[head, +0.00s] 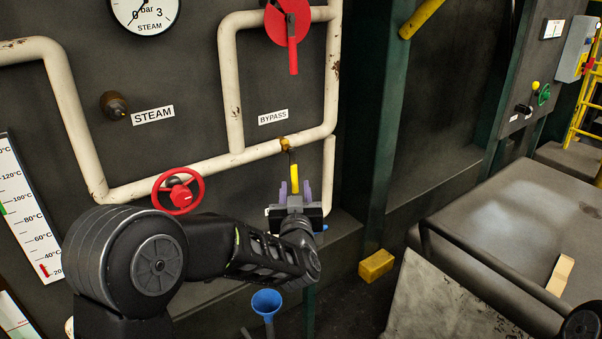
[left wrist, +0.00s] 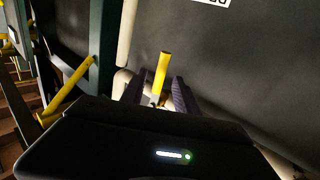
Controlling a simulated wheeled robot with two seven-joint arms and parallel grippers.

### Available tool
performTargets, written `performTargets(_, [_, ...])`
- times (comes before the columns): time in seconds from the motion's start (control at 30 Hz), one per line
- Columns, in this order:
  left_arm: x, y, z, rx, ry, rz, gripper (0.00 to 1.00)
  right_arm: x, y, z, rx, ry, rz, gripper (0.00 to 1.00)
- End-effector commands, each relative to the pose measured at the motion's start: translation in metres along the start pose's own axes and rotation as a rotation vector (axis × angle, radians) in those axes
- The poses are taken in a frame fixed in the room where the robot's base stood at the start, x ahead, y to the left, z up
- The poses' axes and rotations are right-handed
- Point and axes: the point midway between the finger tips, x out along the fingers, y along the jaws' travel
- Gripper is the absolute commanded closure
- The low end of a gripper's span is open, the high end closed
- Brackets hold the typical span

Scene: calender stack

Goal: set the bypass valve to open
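The bypass valve is a small brass valve (head: 285,145) on the cream pipe below the BYPASS label (head: 273,117). Its lever has a yellow grip (head: 295,178) and hangs downward, across the pipe run. My left gripper (head: 293,193) is at the lever's lower end, with its purple fingers apart on either side of the yellow grip. In the left wrist view the yellow grip (left wrist: 162,72) stands between the two fingers (left wrist: 157,92), with gaps visible on both sides. The lever's lower end is partly hidden by the gripper. My right gripper is not in view.
A red handwheel (head: 178,191) is on the panel near my left forearm. A red valve with a red lever (head: 292,55) is above the label. A blue funnel (head: 266,301) and yellow block (head: 376,265) are below. A grey table (head: 520,215) stands at right.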

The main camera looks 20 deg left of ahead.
Motion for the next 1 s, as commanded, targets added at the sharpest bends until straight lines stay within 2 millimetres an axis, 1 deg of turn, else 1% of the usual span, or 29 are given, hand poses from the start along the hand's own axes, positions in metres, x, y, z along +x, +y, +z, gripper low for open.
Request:
performTargets(0.27, [0.0,0.0,0.001,0.003,-0.003,0.002,0.63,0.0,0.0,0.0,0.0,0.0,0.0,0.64])
performTargets(0.43, [0.008,0.0,0.001,0.003,-0.005,0.001,0.63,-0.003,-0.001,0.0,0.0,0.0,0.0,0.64])
performTargets(0.57, [0.024,0.0,0.001,0.003,-0.004,0.002,0.63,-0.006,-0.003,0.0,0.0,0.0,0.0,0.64])
performTargets(0.8, [0.061,0.001,0.001,0.003,-0.005,0.002,0.63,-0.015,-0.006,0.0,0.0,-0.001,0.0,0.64])
performTargets(0.9, [0.072,0.001,0.001,0.002,-0.003,0.002,0.63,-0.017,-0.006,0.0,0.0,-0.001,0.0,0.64])
performTargets(1.0, [0.077,0.001,0.001,0.001,-0.004,0.003,0.63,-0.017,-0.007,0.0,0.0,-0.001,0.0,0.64])
